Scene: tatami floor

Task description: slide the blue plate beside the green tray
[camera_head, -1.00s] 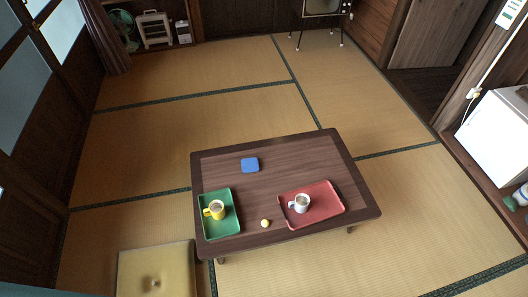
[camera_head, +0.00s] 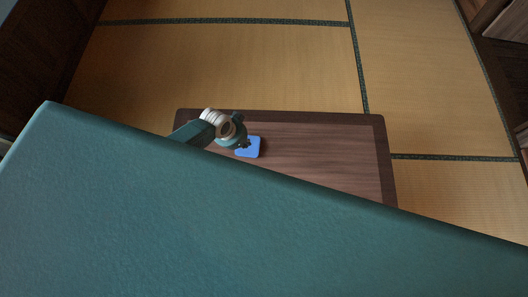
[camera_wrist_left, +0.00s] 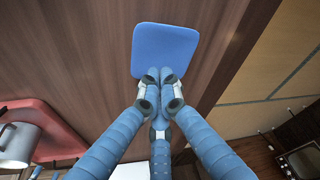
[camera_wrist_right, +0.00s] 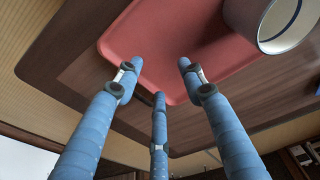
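The blue plate (camera_head: 254,149) is a small rounded square lying on the dark wooden table, near its far side. It also shows in the left wrist view (camera_wrist_left: 164,46). My left gripper (camera_head: 243,146) is over the plate's left part in the head view. In the left wrist view its fingertips (camera_wrist_left: 159,74) are together and overlap the plate's near edge; whether they press on it is unclear. My right gripper (camera_wrist_right: 158,72) has its fingers apart and empty, over the red tray's edge. The green tray is in none of the current views; a teal part of mine covers much of the table.
The red tray (camera_wrist_right: 180,40) holds a white mug (camera_wrist_right: 272,22); both also show at the lower left of the left wrist view. The table (camera_head: 330,155) has bare wood to the right of the plate. Tatami floor (camera_head: 230,65) lies open beyond it.

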